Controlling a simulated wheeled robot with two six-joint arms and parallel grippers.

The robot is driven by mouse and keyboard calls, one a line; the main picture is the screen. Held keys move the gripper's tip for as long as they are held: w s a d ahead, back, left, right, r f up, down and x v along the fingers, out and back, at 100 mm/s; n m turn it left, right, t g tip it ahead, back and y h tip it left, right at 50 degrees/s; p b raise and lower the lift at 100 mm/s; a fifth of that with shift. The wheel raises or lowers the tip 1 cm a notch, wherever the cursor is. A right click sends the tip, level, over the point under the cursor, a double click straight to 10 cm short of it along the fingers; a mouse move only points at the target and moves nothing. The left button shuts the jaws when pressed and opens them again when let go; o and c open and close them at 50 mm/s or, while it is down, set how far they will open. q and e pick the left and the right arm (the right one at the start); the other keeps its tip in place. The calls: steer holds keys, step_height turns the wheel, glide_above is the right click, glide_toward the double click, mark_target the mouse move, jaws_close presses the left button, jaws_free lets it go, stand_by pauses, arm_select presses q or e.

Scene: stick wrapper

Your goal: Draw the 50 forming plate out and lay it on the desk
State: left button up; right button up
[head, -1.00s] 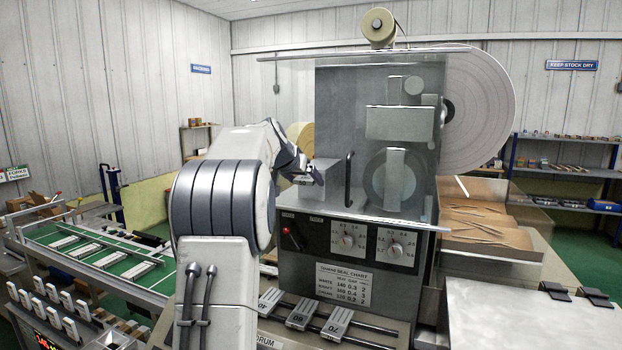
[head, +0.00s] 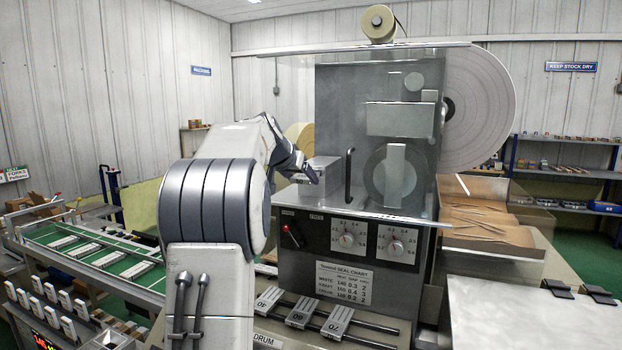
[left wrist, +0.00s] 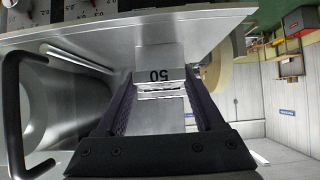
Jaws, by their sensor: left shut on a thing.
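The forming plate marked 50 (left wrist: 160,75) sits between the two dark fingers of my left gripper (left wrist: 165,105) in the left wrist view, its number upside down. In the head view my left gripper (head: 308,172) is at the left side of the wrapping machine (head: 380,115), with the plate (head: 298,180) at its fingertips beside a grey metal block. The gripper is shut on the plate. I cannot tell how much of the plate is still inside the machine. My right gripper is not in view.
Plates marked 40 (head: 268,300), 60 (head: 299,312) and 70 (head: 337,322) stand on a rail below the machine's front. A black handle (head: 349,178) stands close to the right of my gripper. A pale flat surface (head: 510,315) at the lower right is mostly bare.

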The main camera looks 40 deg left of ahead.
arm_select(q)
steer(key=shift+s+d+b, duration=0.2)
steer(key=shift+s+b, duration=0.4)
steer(key=shift+s, duration=0.15)
steer(key=shift+s+d+b, duration=0.15)
steer(key=shift+s+b, duration=0.4)
steer(key=shift+s, duration=0.25)
steer(key=shift+s+d+b, duration=0.2)
steer(key=shift+s+b, duration=0.4)
steer(key=shift+s, duration=0.15)
steer(key=s+d+b, duration=0.2)
steer(key=s+b, duration=0.3)
steer(key=s, duration=0.2)
steer(key=shift+s, duration=0.4)
steer(key=shift+s+a, duration=0.1)
